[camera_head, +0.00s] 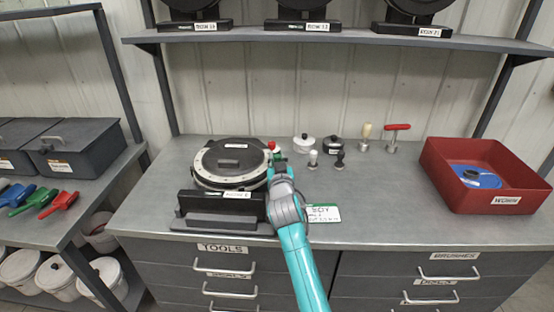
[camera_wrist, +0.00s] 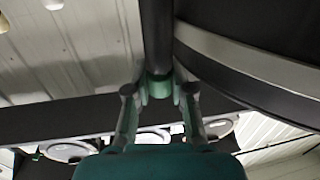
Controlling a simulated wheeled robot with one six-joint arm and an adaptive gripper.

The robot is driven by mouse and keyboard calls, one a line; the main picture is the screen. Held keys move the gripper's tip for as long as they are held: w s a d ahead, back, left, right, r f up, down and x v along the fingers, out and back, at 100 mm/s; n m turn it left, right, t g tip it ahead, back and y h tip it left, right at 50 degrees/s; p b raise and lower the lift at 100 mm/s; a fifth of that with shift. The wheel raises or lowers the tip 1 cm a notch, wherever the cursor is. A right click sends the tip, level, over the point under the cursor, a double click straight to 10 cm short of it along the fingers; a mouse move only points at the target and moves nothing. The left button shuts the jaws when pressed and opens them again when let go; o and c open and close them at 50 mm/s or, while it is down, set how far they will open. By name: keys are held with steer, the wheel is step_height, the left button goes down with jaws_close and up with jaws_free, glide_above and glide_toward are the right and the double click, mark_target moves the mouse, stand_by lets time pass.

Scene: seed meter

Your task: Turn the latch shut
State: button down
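The seed meter (camera_head: 232,162), a round black housing with a pale rim, stands on the bench in a black stand. My gripper (camera_head: 274,166) is at its right side, next to a red knob (camera_head: 272,145). In the wrist view, a dark bar (camera_wrist: 158,35) comes down between the fingers of my gripper (camera_wrist: 160,91), beside the curved rim (camera_wrist: 265,65). The bar appears to be the latch handle. Both finger pads lie against its green-tinted lower end, with no clear gap. My arm and gripper hide most of the latch in the head view.
White and black knobbed pieces (camera_head: 304,143), a red-handled tool (camera_head: 395,136) and a red tray (camera_head: 486,204) with a blue disc stand to the right. A shelf (camera_head: 340,38) runs above. The front right bench top (camera_head: 400,229) is clear.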

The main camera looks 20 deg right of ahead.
steer(key=shift+n+y, duration=0.6)
steer(key=shift+y, duration=0.3)
steer(key=shift+n+y, duration=1.9)
steer(key=shift+y, duration=1.1)
steer(key=n+g+y, duration=0.2)
steer(key=y, duration=0.1)
steer(key=n+g+y, duration=0.1)
steer(key=n+y, duration=0.1)
steer(key=y, duration=0.1)
steer(key=shift+d+n+g, duration=0.1)
steer(key=shift+n+g, duration=0.2)
steer(key=shift+g, duration=0.1)
steer(key=n+g+y, duration=0.5)
steer(key=g, duration=0.2)
steer(key=shift+n+y, duration=0.3)
steer(key=shift+n+g+y, duration=0.5)
steer(key=shift+n+g, duration=0.5)
steer(key=shift+g, duration=0.5)
steer(key=shift+s+a+f+n+g, duration=0.1)
steer(key=shift+a+f+n+g, duration=0.1)
steer(key=shift+n+g, duration=0.4)
steer(key=c, duration=1)
jaws_free()
steer(key=shift+r, duration=0.1)
